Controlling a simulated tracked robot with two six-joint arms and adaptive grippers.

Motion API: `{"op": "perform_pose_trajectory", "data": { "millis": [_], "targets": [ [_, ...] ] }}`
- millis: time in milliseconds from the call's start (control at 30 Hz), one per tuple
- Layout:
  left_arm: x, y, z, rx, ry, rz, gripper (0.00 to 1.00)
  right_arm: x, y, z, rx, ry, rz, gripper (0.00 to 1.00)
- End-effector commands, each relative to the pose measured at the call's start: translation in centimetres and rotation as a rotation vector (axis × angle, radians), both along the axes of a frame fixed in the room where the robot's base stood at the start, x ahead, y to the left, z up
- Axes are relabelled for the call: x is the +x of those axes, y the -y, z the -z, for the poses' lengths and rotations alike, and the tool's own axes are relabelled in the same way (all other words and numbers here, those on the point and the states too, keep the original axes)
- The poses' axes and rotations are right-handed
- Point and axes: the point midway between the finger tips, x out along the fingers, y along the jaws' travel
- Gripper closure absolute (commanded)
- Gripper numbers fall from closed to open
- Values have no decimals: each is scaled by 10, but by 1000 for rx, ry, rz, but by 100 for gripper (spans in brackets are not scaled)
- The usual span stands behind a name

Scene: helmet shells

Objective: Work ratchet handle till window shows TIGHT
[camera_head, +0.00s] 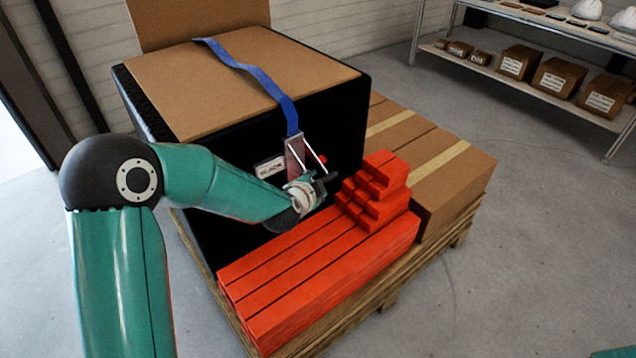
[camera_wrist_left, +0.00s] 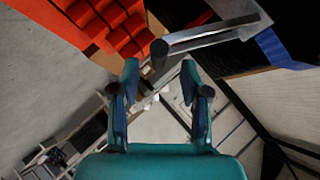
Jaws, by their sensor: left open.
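A ratchet (camera_head: 296,150) hangs on a blue strap (camera_head: 255,72) at the front of a large black-sided box with a cardboard top. The small window label (camera_head: 270,167) beside it appears to read SLACK. The ratchet's grey metal handle (camera_wrist_left: 210,36) shows in the left wrist view, with a dark rounded bar end just beyond my fingertips. My left gripper (camera_wrist_left: 159,72) is open, with its fingers on either side of that bar end and nothing clearly held. In the head view the left gripper (camera_head: 320,181) is at the ratchet's lower end. My right gripper is not in view.
Red stacked bars (camera_head: 320,265) and smaller red blocks (camera_head: 375,188) lie right below and beside my left gripper. Cardboard cartons (camera_head: 450,180) sit behind them on a wooden pallet (camera_head: 385,298). A shelf (camera_head: 540,88) with boxes and helmets stands at the back right.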

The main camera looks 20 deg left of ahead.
Motion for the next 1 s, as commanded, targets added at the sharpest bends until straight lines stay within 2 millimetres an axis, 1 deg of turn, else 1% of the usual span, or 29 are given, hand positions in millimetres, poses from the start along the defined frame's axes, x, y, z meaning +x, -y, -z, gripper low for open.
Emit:
{"op": "perform_pose_trajectory", "data": {
  "millis": [33, 200, 300, 400, 567, 867, 967, 1000],
  "targets": [
    [-9, 1, -8, 0, 3, 1, 55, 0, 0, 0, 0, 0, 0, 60],
    [-38, 5, -25, 1, 4, 1, 55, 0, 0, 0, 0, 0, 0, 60],
    [-53, 7, -34, 1, 4, 0, 55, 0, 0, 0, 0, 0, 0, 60],
    [-63, 9, -40, 0, 2, 0, 55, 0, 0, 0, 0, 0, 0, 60],
    [-71, 10, -43, 1, 0, 1, 55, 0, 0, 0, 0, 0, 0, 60],
    [-71, 10, -43, 0, -2, 0, 55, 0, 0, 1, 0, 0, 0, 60],
    [-73, 13, -32, -27, -20, -3, 55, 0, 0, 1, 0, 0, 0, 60],
    [-74, 16, -23, -50, -37, -7, 55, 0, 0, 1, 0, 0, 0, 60]
  ]
}}
